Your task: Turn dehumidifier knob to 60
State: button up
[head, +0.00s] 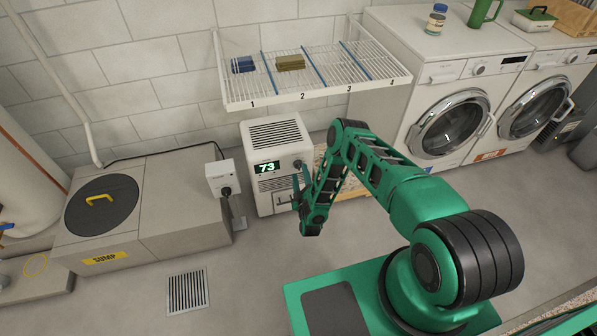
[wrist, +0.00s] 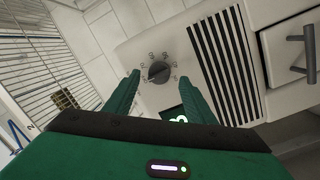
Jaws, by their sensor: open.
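The dehumidifier (head: 262,134) is a white box against the wall, with a vented top and a lit display (head: 267,167) reading 73. Its dark round knob (wrist: 158,72) shows in the wrist view, ringed by small marks too small to read; I cannot tell its setting. My gripper (wrist: 159,77) is open, its two green fingertips on either side of the knob in the picture, apparently not touching it. In the head view my gripper (head: 297,192) is in front of the dehumidifier's right side.
A wire shelf (head: 320,72) with numbered sections hangs above the dehumidifier. A sump box (head: 185,200) with a small grey wall box (head: 222,172) stands left. Washing machines (head: 450,75) stand right. Floor around the drain grate (head: 188,291) is clear.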

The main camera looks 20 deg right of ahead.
aim_at(299, 168)
jog(key=shift+w+d, duration=0.15)
jog(key=shift+w, duration=1.4)
jog(key=c, duration=1)
